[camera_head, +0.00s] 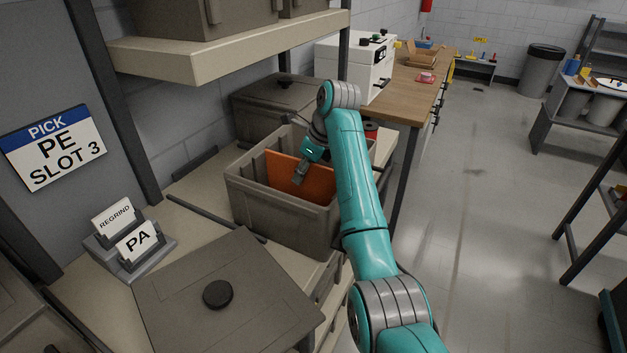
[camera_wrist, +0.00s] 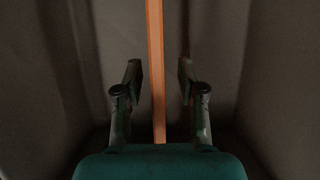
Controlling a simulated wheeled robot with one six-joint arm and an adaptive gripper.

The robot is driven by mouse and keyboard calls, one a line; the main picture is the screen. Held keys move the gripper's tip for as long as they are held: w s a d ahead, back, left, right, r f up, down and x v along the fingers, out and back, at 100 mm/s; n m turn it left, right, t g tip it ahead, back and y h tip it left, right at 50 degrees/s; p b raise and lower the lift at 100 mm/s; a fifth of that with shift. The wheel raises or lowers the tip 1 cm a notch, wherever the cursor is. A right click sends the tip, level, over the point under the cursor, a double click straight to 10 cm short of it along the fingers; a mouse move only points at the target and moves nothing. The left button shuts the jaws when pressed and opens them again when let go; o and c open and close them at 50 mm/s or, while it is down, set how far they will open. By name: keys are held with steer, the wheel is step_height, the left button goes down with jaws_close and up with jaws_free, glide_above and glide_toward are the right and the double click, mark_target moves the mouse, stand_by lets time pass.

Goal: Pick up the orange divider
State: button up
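The orange divider (camera_head: 290,172) stands upright inside an open grey-brown bin (camera_head: 249,201) on the shelf. My gripper (camera_head: 301,178) reaches down into the bin beside the divider in the head view. In the wrist view, the divider (camera_wrist: 155,75) shows edge-on as a thin orange strip running between the two fingers. My gripper (camera_wrist: 160,85) is open, with one finger on each side of the strip and a visible gap on both sides. The lower part of the divider is hidden behind my gripper's body.
A closed bin with a round black knob (camera_head: 218,294) stands in front of the open bin. Another lidded bin (camera_head: 283,95) stands behind it. A shelf board (camera_head: 230,58) overhangs at the upper left. Label holders (camera_head: 128,245) stand to the left. Open floor lies to the right.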

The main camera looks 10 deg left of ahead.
steer(key=shift+a+f, duration=0.25)
steer(key=shift+f, duration=0.15)
jaws_close()
steer(key=shift+r, duration=0.2)
